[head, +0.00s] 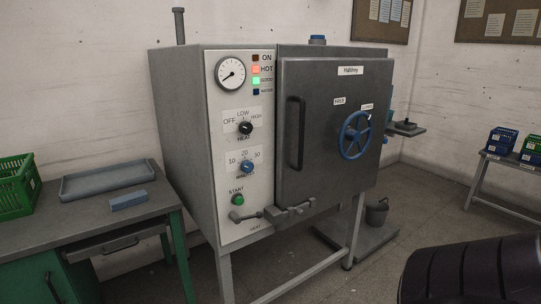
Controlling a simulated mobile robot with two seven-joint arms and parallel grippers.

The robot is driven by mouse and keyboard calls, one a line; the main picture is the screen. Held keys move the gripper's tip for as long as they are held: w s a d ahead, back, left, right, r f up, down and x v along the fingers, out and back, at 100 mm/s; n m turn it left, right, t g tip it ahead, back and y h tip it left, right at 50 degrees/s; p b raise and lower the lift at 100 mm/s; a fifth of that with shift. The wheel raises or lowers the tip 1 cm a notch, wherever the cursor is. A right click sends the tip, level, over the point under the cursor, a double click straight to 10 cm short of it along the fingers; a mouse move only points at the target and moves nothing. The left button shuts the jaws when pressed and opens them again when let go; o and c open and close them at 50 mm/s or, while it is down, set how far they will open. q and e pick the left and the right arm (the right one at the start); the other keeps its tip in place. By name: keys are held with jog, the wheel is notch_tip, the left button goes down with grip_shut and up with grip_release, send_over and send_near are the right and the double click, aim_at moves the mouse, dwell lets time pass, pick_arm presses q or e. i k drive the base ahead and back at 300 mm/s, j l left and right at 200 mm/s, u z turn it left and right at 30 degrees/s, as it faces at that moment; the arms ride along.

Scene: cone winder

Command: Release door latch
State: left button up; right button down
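A grey steam cabinet stands in the middle of the head view, with its dark grey door (330,125) shut. A blue handwheel (355,135) sits on the door's right part, with two small white labels above it, too small to read surely. A dark vertical handle (295,133) is on the door's left side. A grey metal latch piece (291,209) sits at the door's lower left corner; whether it is engaged I cannot tell. Neither of my grippers is in view.
The control panel (240,150) has a gauge, knobs, a green start button and lit red and green lamps. A grey-topped bench (85,215) with a tray and green basket stands left. A bucket (377,212) stands right of the cabinet's legs.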

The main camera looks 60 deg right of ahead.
aim_at(299, 209)
jog(key=z, duration=1.6)
